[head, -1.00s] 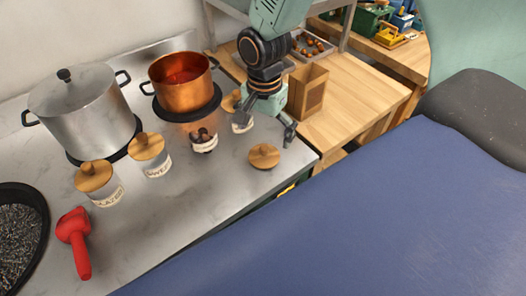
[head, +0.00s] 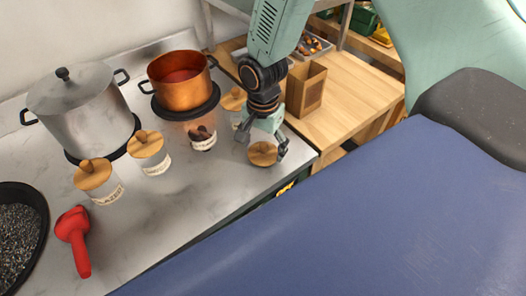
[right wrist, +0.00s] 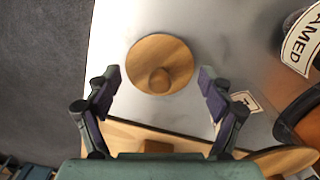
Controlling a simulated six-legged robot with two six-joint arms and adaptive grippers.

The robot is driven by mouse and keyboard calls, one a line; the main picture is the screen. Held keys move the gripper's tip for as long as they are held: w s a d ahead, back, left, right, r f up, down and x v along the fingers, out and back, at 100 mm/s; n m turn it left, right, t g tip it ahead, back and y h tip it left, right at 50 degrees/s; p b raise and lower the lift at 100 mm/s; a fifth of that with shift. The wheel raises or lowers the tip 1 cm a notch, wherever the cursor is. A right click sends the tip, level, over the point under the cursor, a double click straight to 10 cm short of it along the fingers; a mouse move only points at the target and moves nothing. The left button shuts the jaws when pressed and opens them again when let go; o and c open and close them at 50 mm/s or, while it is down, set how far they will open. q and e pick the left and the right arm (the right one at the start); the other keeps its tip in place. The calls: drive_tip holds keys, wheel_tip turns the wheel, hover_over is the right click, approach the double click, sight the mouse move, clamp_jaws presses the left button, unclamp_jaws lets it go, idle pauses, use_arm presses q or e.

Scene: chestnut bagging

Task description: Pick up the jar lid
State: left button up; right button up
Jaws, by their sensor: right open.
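The loose round wooden jar lid (head: 262,154) with a knob lies on the light counter near its front edge. In the right wrist view the jar lid (right wrist: 159,62) lies flat, knob towards the camera, ahead of the fingertips. My right gripper (head: 262,140) is open over the lid in the head view, its fingers to either side of it. In the right wrist view the right gripper (right wrist: 160,85) is empty, with the fingers wide apart. The open jar (head: 203,138) with dark contents stands left of the lid. My left gripper is not in view.
Lidded jars (head: 99,181) and (head: 149,152) stand to the left, another is partly hidden behind my right arm. A copper pot (head: 181,82), steel pot (head: 82,105), red scoop (head: 74,238) and dark pan (head: 40,205) are on the counter. A paper bag (head: 305,89) stands on the wooden table.

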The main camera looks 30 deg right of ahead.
drive_tip(key=c, duration=0.5)
drive_tip(key=shift+s, duration=0.1)
drive_tip(key=c, duration=0.7)
drive_tip(key=shift+s, duration=0.1)
drive_tip(key=shift+c, duration=0.6)
drive_tip(key=shift+c, duration=0.2)
